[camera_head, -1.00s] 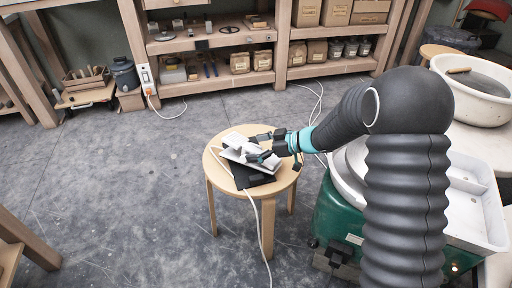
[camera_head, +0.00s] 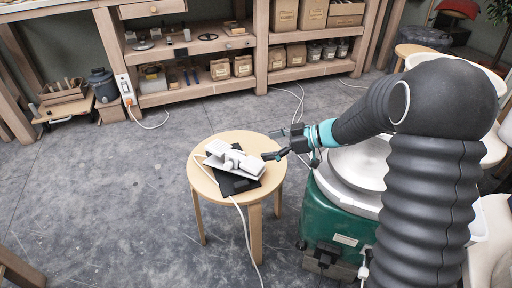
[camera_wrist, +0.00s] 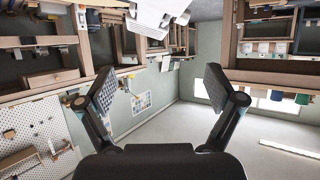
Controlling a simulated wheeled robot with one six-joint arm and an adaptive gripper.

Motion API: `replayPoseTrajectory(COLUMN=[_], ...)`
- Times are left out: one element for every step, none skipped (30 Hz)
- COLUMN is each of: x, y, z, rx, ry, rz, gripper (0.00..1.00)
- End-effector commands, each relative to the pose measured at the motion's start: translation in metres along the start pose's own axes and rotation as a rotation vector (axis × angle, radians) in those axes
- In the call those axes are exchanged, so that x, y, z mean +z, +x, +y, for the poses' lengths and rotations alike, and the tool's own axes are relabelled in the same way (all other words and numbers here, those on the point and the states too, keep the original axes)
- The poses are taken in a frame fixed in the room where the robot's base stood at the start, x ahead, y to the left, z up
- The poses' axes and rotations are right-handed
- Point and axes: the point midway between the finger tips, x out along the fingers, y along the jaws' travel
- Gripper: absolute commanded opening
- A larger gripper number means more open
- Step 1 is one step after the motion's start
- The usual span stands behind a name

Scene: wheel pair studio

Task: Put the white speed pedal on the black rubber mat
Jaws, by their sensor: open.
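The white speed pedal (camera_head: 240,163) lies on the black rubber mat (camera_head: 234,185) on a round wooden stool. It sits at an angle across the mat, and its left end seems to reach past the mat's edge. Much of the mat is hidden under it. My gripper (camera_head: 273,144) is open and empty, just right of the pedal and apart from it. In the wrist view, my open fingers (camera_wrist: 163,90) frame empty space, and a white ridged thing, likely the pedal (camera_wrist: 155,14), shows at the top edge.
The stool (camera_head: 272,180) stands on open grey floor. A white cable (camera_head: 247,232) runs from the pedal over the stool's front edge to the floor. A green machine with a pale round top (camera_head: 340,215) stands close on the right. Wooden shelves (camera_head: 205,47) line the back.

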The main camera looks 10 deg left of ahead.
Motion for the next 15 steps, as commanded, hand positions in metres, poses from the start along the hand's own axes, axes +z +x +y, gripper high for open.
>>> replayPoseTrajectory(x=[0.000, 0.000, 0.000, 0.000, 0.000, 0.000, 0.000, 0.000, 0.000, 0.000, -0.001, -0.003, -0.004, -0.007, -0.013], y=[-0.005, -0.008, -0.010, -0.011, -0.013, -0.013, -0.014, -0.014, -0.014, -0.014, -0.014, -0.015, -0.017, -0.019, -0.023], z=[0.000, 0.000, 0.000, 0.000, 0.000, 0.000, 0.000, 0.000, 0.000, 0.000, 0.000, 0.002, 0.004, 0.006, 0.011], rx=[0.001, 0.002, 0.002, 0.002, 0.002, 0.001, 0.001, 0.000, 0.000, 0.001, 0.005, 0.016, 0.030, 0.050, 0.090], ry=[0.000, 0.000, 0.000, 0.000, 0.000, 0.000, 0.000, 0.000, 0.000, 0.000, -0.002, -0.005, -0.009, -0.014, -0.024], rz=[0.000, 0.000, 0.000, 0.000, 0.000, 0.000, 0.000, 0.000, 0.000, 0.000, 0.000, -0.001, -0.001, -0.002, -0.004], gripper=[0.93, 0.93, 0.93, 0.93, 0.93, 0.93, 0.93, 0.93, 0.93, 0.93, 0.93, 0.93, 0.93, 0.93, 0.93])
